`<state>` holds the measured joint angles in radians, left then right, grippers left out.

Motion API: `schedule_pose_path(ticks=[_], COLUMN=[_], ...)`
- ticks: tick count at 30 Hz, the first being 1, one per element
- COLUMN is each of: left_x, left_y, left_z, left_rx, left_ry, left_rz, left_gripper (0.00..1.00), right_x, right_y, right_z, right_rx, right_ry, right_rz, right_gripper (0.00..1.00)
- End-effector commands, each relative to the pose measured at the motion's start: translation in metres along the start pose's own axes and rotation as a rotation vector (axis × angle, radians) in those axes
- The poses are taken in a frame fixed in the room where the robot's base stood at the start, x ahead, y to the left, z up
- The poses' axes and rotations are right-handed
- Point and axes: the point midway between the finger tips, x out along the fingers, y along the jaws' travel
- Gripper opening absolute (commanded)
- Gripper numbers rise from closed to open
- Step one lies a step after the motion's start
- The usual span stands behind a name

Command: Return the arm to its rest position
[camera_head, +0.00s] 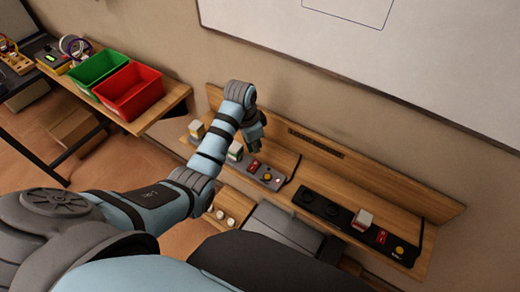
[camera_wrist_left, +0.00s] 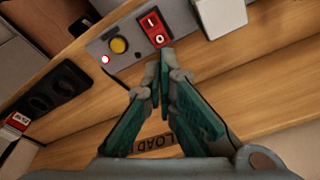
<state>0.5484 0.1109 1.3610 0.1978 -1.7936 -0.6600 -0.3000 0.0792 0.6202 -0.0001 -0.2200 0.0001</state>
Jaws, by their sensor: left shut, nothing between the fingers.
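My left arm reaches from the lower left over a wooden wall shelf (camera_head: 310,178) in the head view. My left gripper (camera_head: 256,140) is above the shelf's left half, near a grey switch box (camera_head: 262,176). In the left wrist view the gripper (camera_wrist_left: 164,62) is shut and empty, its fingertips close together. Just beyond the tips is the grey switch box (camera_wrist_left: 124,50) with a red rocker switch (camera_wrist_left: 155,28), a yellow button (camera_wrist_left: 119,45) and a lit red lamp. I cannot tell whether the tips touch it. My right gripper is not in view.
A black socket strip (camera_head: 345,217) with a red-and-white block (camera_head: 362,219) is on the shelf's right half. Green (camera_head: 97,68) and red (camera_head: 130,92) bins stand on a side table at upper left. A whiteboard (camera_head: 400,55) hangs on the wall behind.

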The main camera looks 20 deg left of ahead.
Motion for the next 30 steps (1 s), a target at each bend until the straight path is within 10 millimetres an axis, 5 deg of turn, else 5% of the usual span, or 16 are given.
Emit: schedule_pose_path(ticks=[9,17,30], left_x=[0.009,0.041,-0.011], left_y=[0.006,0.069,0.154], left_z=[0.012,0.113,0.217], left_rx=[-0.026,-0.266,-0.547], left_ry=[-0.002,0.025,0.126], left_rz=[-0.014,-0.13,-0.23], left_gripper=[0.0,0.0,0.0], right_x=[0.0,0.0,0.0], right_y=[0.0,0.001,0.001], right_z=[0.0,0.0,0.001], right_rx=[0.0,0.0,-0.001], right_ry=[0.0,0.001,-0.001], right_rz=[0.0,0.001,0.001], right_gripper=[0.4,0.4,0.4])
